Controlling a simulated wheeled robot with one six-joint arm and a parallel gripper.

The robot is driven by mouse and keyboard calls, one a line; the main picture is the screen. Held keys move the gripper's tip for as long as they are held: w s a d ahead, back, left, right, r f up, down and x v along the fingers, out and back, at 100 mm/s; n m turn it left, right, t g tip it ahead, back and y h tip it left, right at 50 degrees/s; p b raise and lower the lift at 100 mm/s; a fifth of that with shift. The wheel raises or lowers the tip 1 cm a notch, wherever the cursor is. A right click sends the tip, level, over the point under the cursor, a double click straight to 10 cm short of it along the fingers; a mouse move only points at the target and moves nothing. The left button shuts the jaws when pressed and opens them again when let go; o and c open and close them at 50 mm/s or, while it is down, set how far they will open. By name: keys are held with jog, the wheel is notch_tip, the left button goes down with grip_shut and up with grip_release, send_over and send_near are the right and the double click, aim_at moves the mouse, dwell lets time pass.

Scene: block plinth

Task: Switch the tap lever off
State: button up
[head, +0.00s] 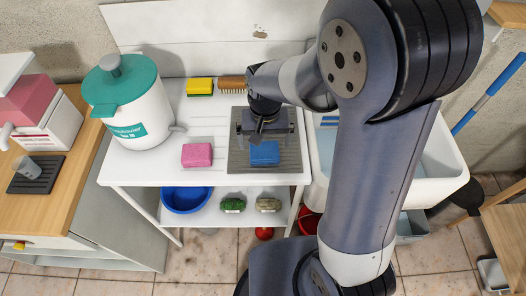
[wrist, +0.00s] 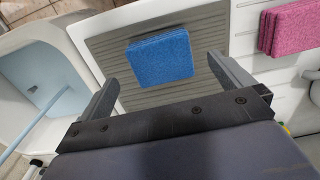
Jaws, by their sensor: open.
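A white container (head: 140,125) with a teal lid stands on the left of the white table. A short grey-white tap (head: 178,128) sticks out from its right side; whether its lever is on or off is too small to tell. A grey piece at the right edge of the wrist view (wrist: 312,74) may be part of this tap. My gripper (head: 262,128) is open and empty above the ribbed grey mat (head: 238,160), well to the right of the container's tap. In the wrist view its two fingers (wrist: 161,74) stand apart, with a blue sponge (wrist: 160,58) beyond them.
A pink sponge (head: 197,155) lies between container and mat. A yellow sponge (head: 199,86) and a brush (head: 232,83) lie at the back. A white sink (head: 440,170) is on the right. A wooden counter (head: 65,185) with a pink-and-white dispenser (head: 40,112) is on the left.

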aim_at(264, 149)
jog(key=shift+w+f+p, duration=0.15)
jog(key=shift+f+p, duration=0.3)
jog(key=shift+f, duration=2.1)
jog(key=shift+c, duration=0.2)
jog(key=c, duration=1)
notch_tip(264, 149, up, 10)
jog(key=shift+f+b, duration=0.1)
jog(key=shift+b, duration=0.3)
jog(key=shift+c, duration=0.2)
